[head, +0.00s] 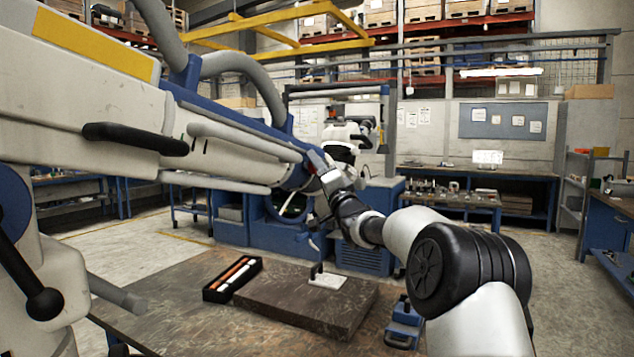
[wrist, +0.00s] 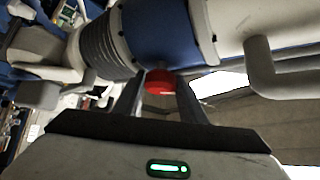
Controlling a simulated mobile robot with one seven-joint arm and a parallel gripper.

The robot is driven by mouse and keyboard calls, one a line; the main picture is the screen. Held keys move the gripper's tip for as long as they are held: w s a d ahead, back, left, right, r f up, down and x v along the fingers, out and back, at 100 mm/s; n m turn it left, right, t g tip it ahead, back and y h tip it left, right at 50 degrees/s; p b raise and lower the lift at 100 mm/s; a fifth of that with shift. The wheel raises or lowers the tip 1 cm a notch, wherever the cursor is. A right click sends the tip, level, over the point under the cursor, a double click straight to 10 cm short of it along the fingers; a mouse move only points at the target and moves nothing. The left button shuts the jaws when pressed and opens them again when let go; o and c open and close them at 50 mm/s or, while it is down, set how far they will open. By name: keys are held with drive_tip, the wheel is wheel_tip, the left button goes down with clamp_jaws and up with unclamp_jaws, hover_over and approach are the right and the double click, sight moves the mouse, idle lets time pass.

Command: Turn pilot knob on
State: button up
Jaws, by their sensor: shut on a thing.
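In the wrist view, a small red knob (wrist: 159,82) sticks out from the arm's blue collar (wrist: 160,35). It appears to be the pilot knob. My gripper (wrist: 160,88) has one dark finger on each side of the red knob and is shut on it. In the head view, my wrist reaches the end of the microscope arm, and the fingers and knob are too small to make out clearly. I cannot tell the knob's turn angle.
A ribbed grey section (wrist: 100,48) and a grey handle bar (wrist: 260,65) flank the collar closely. Below, a table (head: 180,285) holds a dark slab (head: 345,312) and a black tray (head: 211,294) with orange and white sticks. Workbenches stand behind.

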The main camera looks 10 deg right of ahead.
drive_tip(key=n+y, duration=0.4)
drive_tip(key=n, duration=0.1)
drive_tip(key=shift+w+f, duration=0.1)
drive_tip(key=shift+f, duration=0.05)
drive_tip(key=n+y, duration=0.3)
drive_tip(key=n, duration=0.1)
drive_tip(key=shift+n+g+y+p, duration=0.3)
drive_tip(key=shift+y+p, duration=0.1)
drive_tip(key=shift+n+g+y+p, duration=0.75)
drive_tip(key=shift+n+y, duration=0.65)
drive_tip(key=shift+n, duration=0.4)
drive_tip(key=shift+n+y, duration=0.4)
drive_tip(key=shift+y, duration=0.1)
drive_tip(key=o, duration=1)
